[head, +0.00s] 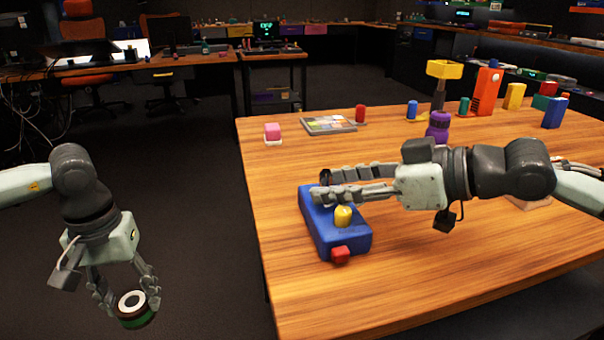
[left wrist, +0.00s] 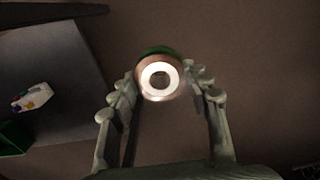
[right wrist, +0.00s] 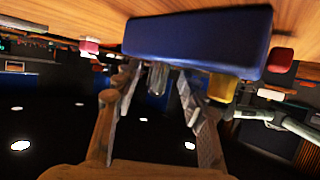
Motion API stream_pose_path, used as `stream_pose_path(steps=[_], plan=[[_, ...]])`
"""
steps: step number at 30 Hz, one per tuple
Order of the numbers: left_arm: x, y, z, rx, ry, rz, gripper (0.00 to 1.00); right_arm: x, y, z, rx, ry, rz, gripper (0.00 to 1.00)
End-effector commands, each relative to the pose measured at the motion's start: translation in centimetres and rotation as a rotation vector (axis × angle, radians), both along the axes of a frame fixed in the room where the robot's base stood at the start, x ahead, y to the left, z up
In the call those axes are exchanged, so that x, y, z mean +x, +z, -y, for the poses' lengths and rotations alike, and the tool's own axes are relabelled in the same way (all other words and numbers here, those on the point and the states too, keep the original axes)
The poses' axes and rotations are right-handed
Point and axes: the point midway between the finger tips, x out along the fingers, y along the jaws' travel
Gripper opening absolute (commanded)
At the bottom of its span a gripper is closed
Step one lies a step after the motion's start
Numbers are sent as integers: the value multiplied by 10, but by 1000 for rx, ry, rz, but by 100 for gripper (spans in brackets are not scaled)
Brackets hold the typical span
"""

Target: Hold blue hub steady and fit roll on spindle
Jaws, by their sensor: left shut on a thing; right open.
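The blue hub (head: 318,225) lies on the wooden table, with a yellow knob (head: 343,216) and a red block (head: 340,255) on it. My right gripper (head: 320,187) is open over the hub's far end. In the right wrist view a pale metallic post, apparently the spindle (right wrist: 158,80), stands between its fingers below the blue hub (right wrist: 200,40). My left gripper (head: 129,299) is shut on the roll (head: 135,310), a green and brown ring with a white face. The roll also shows in the left wrist view (left wrist: 158,79). It is held over the floor, left of the table.
A pink block (head: 272,132), a grey panel (head: 328,125), a red cylinder (head: 360,113) and a purple bottle (head: 438,127) stand farther back on the table (head: 300,290). More coloured blocks stand at the back right. The table's front left is clear.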

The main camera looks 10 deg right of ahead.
Motion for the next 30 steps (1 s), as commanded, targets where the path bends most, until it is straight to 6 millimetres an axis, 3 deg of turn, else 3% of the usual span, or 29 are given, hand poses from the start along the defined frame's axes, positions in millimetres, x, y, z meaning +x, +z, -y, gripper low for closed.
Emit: stream_pose_path(steps=[5, 15, 30], plan=[[0, 0, 0, 0, 0, 0, 18, 0, 0, 0, 0, 0, 0, 39], [0, 0, 0, 0, 0, 0, 18, 0, 0, 0, -1, 0, 1, 0], [0, 0, 0, 0, 0, 0, 18, 0, 0, 0, -1, -1, 1, 0]])
